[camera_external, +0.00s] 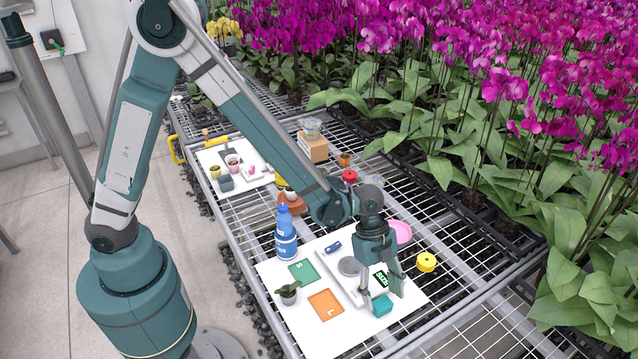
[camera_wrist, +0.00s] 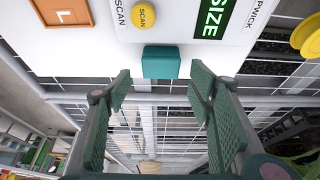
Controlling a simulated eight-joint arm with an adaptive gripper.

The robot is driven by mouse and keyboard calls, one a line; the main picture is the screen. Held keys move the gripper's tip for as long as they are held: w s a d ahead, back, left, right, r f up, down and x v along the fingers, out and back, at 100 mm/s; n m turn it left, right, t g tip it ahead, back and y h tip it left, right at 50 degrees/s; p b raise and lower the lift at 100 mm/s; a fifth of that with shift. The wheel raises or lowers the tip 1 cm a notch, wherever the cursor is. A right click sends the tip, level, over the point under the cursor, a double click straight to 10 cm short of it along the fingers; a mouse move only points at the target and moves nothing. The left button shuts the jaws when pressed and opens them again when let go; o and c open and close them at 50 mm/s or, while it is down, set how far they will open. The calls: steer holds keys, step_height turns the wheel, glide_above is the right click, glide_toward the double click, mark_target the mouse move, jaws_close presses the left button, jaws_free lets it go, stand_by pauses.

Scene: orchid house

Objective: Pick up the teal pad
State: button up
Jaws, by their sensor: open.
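The teal pad (camera_external: 382,305) is a small block on the white sheet, near the sheet's front edge in the external view. In the wrist view the teal pad (camera_wrist: 161,62) lies just beyond my fingertips, roughly centred between them. My gripper (camera_external: 382,290) points down close above and beside the pad. In the wrist view my gripper (camera_wrist: 162,82) is open, with its green ribbed fingers wide apart and nothing between them. The fingers do not appear to touch the pad.
The white sheet (camera_external: 350,338) holds an orange L square (camera_external: 326,304), a green S square (camera_external: 303,271), a small potted plant (camera_external: 288,293) and a grey tray (camera_external: 340,272). A blue bottle (camera_external: 286,240) stands behind. A yellow spool (camera_external: 426,262) sits right on the wire bench (camera_external: 480,265).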

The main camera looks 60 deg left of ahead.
mark_target(384, 305)
steer(key=shift+x, duration=1.6)
steer(key=c, duration=0.9)
